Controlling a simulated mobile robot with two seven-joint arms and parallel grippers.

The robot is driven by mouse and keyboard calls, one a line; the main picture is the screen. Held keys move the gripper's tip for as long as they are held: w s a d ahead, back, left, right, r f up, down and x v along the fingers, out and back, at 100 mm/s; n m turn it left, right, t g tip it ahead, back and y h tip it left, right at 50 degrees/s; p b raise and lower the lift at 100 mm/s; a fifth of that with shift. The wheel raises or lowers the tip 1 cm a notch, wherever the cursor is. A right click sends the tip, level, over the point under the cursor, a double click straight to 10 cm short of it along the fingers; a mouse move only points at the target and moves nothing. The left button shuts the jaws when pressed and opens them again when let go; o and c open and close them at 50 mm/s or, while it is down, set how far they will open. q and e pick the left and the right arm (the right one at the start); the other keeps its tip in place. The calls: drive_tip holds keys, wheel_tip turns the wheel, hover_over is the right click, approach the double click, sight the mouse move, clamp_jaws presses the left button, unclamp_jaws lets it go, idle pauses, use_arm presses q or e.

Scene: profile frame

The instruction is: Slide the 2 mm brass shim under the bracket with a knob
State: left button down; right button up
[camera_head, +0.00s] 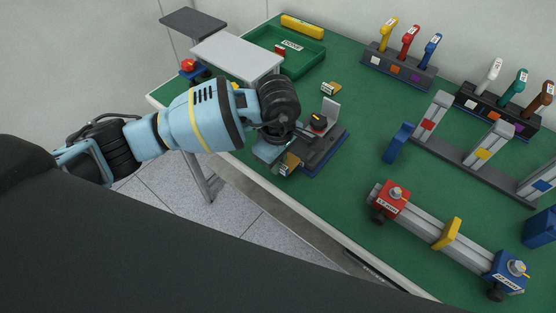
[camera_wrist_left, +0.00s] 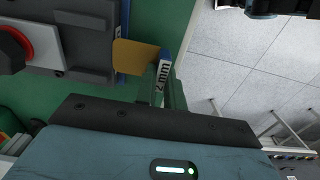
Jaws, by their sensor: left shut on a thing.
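My left gripper (camera_head: 284,165) is shut on the 2 mm brass shim (camera_head: 291,161). In the left wrist view the fingers (camera_wrist_left: 163,95) hold its blue end with the "2 mm" label, and the bare brass plate (camera_wrist_left: 136,54) points left. The plate's far end is at the edge of a dark fixture (camera_head: 322,150) with a blue base; I cannot tell if it touches. On the fixture stands a light grey upright bracket (camera_head: 331,108) beside a black knob (camera_head: 318,122) with an orange mark. A red and black knob (camera_wrist_left: 12,48) shows in the left wrist view.
Another brass piece (camera_head: 331,88) lies behind the fixture. A red clamp block (camera_head: 391,199) and a blue one (camera_head: 510,270) sit on a rail at right. A green tray (camera_head: 318,48) and tool racks stand at the back. Green table is clear right of the fixture.

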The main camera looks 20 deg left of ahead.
sight(295, 152)
drive_tip(key=shift+w+r, duration=0.15)
use_arm(q)
drive_tip(key=shift+w+d, duration=0.1)
drive_tip(key=shift+w, duration=0.2)
use_arm(e)
drive_tip(key=shift+f, duration=0.2)
